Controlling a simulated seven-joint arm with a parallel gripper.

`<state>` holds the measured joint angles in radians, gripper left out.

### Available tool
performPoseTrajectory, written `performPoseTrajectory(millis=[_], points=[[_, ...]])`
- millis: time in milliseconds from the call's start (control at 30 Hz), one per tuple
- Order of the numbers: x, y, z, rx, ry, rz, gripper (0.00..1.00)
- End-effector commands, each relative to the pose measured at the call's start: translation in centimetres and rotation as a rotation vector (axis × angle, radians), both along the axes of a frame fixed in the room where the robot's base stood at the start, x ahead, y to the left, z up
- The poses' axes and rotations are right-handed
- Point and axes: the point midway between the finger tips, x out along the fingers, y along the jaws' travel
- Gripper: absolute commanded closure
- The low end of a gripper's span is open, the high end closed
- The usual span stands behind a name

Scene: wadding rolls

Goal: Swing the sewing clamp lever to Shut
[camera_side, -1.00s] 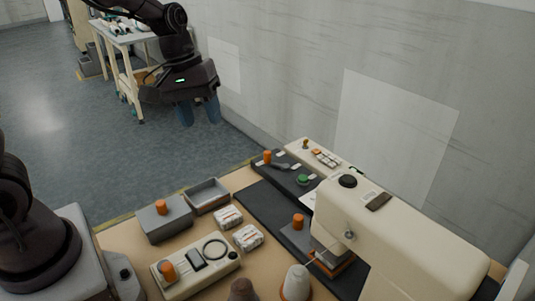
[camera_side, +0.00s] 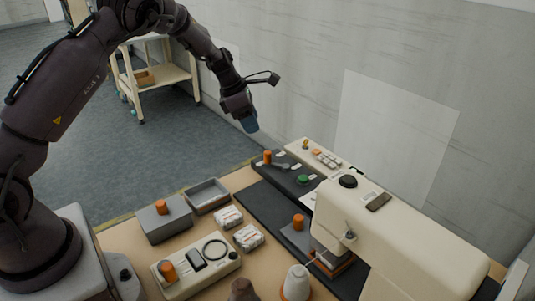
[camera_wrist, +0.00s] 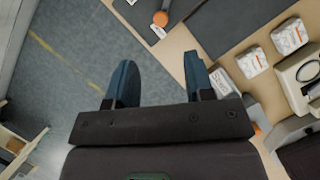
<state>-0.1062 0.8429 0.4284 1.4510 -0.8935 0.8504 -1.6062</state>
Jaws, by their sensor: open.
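The clamp lever has an upright orange knob (camera_side: 267,156) and a grey arm (camera_side: 281,166) on a dark panel (camera_side: 289,182) at the back of the bench. The small white labels around it are too small to read. In the wrist view the orange knob (camera_wrist: 160,18) shows at the top edge, with most of the panel out of frame. My gripper (camera_side: 250,124) hangs above and slightly left of the knob in the side view, apart from it. In the wrist view its blue fingers (camera_wrist: 158,65) are spread with nothing between them.
A cream sewing machine (camera_side: 400,235) stands to the right, and a wall rises behind. A grey box with an orange knob (camera_side: 163,219), an open tray (camera_side: 208,195) and wrapped packs (camera_side: 248,237) lie in front.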

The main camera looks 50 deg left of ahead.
Motion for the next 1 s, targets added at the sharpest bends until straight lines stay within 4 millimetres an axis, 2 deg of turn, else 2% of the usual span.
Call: performPoseTrajectory(millis=[300, 500, 700, 1000], points=[[2.0, -1.4, -6.1, 0.001, 0.004, -0.004, 0.52], [3.1, -2.1, -9.3, 0.002, 0.003, -0.005, 0.52], [3.7, -2.4, -10.7, 0.001, 0.001, -0.004, 0.52], [3.8, -2.5, -11.0, 0.001, 0.001, -0.004, 0.52]])
